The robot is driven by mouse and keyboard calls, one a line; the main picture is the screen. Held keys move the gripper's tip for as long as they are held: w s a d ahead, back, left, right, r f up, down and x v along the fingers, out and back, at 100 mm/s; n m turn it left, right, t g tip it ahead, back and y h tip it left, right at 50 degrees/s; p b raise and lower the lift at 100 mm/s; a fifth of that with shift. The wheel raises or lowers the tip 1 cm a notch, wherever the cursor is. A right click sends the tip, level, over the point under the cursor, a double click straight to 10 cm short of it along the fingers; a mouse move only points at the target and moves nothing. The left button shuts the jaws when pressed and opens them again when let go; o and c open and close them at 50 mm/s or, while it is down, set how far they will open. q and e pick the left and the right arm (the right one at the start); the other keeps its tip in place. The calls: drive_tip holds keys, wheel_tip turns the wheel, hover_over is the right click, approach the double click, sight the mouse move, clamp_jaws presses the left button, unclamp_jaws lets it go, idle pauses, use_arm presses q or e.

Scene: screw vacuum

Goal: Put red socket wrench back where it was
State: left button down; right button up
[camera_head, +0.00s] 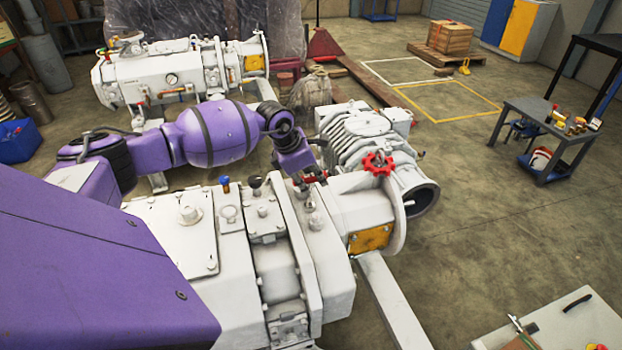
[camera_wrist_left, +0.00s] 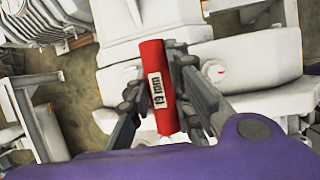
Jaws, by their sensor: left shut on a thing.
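The red socket wrench (camera_wrist_left: 158,88) shows in the left wrist view as a red cylinder with a pale label, between the two fingers of my left gripper (camera_wrist_left: 155,75). The gripper is shut on it. In the head view my left gripper (camera_head: 306,172) is above the far end of the white vacuum pump (camera_head: 325,235), with a small red part of the wrench (camera_head: 316,178) showing at its fingers. The wrench's lower end is hidden, so I cannot tell whether it touches the pump. My right gripper is not in view.
A red handwheel (camera_head: 378,164) stands just right of the gripper on the pump. A second pump (camera_head: 180,75) is behind my left arm. A dark table (camera_head: 535,112) with small items is at the right. A pale worktop (camera_head: 570,328) with tools is at the bottom right. Open floor lies between.

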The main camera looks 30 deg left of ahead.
use_arm(q)
drive_tip(key=c, duration=1.6)
unclamp_jaws()
drive_tip(key=shift+f, duration=0.15)
drive_tip(key=shift+r, duration=0.3)
drive_tip(key=v, duration=1.2)
drive_tip(key=shift+f, duration=0.1)
drive_tip(key=shift+f, duration=0.1)
